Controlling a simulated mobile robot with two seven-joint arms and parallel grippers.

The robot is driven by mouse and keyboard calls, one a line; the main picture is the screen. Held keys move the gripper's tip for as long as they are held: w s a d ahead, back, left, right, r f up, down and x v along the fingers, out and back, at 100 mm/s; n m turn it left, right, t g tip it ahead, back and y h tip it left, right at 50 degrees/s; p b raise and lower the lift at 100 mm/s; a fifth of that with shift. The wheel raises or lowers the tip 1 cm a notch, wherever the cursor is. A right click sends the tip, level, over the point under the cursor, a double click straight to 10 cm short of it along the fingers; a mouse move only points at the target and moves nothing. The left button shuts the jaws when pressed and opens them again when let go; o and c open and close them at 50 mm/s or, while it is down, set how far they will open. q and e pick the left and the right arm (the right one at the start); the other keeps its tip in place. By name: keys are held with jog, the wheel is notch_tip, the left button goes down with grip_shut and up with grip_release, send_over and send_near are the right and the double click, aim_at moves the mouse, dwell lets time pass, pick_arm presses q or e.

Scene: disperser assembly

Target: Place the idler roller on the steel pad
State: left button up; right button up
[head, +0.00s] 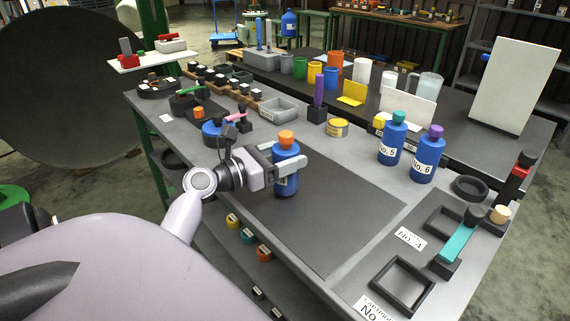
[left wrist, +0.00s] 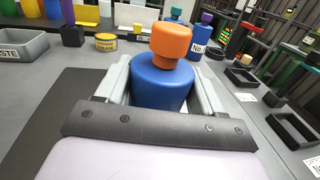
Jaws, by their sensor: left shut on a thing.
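My left gripper (head: 272,168) is shut around a blue bottle (head: 287,172) with an orange cap (head: 286,139). In the left wrist view the blue bottle (left wrist: 161,84) stands upright between the two fingers, with its orange cap (left wrist: 170,42) on top. The bottle is at the back part of a dark grey flat pad (head: 318,225) on the table; whether its base touches the pad I cannot tell. The pad also shows in the left wrist view (left wrist: 62,115). I cannot make out for sure which thing is an idler roller. My right gripper is not in view.
Two blue bottles, No. 5 (head: 391,143) and No. 6 (head: 428,158), stand to the right. Square black frames (head: 403,283) and a teal-topped fixture (head: 460,243) are at the right front. A grey bin (head: 279,112) stands behind. The pad's front is clear.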

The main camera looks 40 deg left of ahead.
pick_arm(q)
jog(key=shift+f, duration=0.4)
jog(key=o, duration=1.4)
jog(key=shift+f, duration=0.2)
jog(key=shift+o, duration=0.2)
jog(key=shift+r, duration=0.15)
jog(key=b+v, duration=0.1)
jog(key=v, duration=0.9)
jog(key=shift+s, duration=0.3)
jog(key=shift+v, duration=0.8)
